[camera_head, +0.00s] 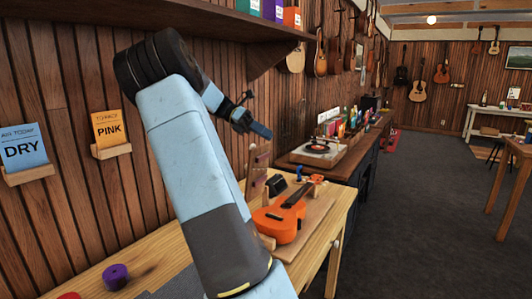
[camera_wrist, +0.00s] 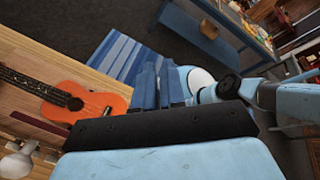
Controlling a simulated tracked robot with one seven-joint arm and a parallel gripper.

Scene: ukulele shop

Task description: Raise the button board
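An upright wooden board (camera_head: 257,172) with dark purple round pieces on its face stands at the back of the workbench, beside the wall. It looks like the button board, but my arm partly covers its left side. My gripper (camera_head: 262,131) is in the air above it and apart from it, with its blue fingers pointing to the right. In the wrist view, the fingers (camera_wrist: 161,84) lie close together with nothing seen between them, so the gripper looks shut and empty. The board cannot be made out clearly in the wrist view.
A turntable (camera_head: 318,150) sits on the counter beyond. Open floor lies right.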

